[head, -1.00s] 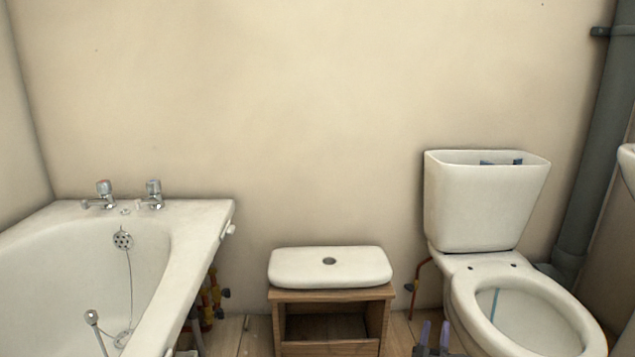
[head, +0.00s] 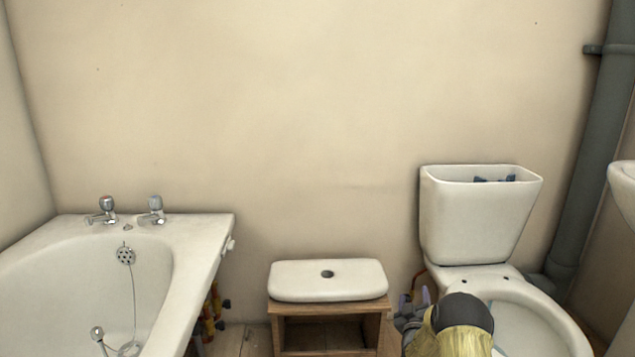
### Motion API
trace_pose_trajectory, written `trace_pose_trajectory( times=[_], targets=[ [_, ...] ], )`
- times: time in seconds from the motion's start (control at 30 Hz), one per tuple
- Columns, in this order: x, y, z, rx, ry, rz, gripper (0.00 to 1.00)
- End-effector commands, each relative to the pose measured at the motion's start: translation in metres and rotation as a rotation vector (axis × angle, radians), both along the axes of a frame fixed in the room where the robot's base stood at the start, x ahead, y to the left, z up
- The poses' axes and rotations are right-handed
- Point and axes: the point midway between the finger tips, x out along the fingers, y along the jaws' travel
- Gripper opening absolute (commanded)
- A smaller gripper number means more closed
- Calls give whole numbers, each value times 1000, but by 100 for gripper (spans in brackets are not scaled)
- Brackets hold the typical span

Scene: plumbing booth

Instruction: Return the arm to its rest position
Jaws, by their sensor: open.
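My gripper (head: 414,302) shows at the bottom of the head view, between the wooden stool and the toilet. Its purple-tipped fingers point up and are apart, with nothing seen between them. My yellow and dark arm link is beside it and covers part of the toilet bowl (head: 535,320). The white cistern (head: 480,222) stands open behind, with blue parts showing inside. The cistern lid (head: 328,280) lies flat on the wooden stool (head: 330,312), left of my gripper.
A white bathtub (head: 195,255) with two taps (head: 128,210) and a plug chain fills the left. A grey pipe (head: 590,150) and a white basin (head: 625,185) edge are at the right. The wall (head: 300,120) above is bare.

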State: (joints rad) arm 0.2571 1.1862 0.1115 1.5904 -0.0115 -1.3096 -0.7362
Motion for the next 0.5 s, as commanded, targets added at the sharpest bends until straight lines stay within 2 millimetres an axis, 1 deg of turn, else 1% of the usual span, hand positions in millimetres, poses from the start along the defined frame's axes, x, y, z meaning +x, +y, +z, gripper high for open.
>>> trace_pose_trajectory(
  times=[0.03, 0.17, 0.2, 0.27, 0.37, 0.47, 0.5],
  targets=[
    [0, 13, 29, 31, 47, 27, 60],
    [-11, 37, 64, 119, 190, 72, 60],
    [-17, 43, 75, 147, 232, 81, 60],
    [-27, 51, 90, 186, 298, 89, 60],
    [-50, 64, 115, 250, 409, 95, 60],
    [-79, 77, 138, 314, 521, 90, 60],
    [-92, 82, 147, 339, 565, 87, 60]
  ],
)
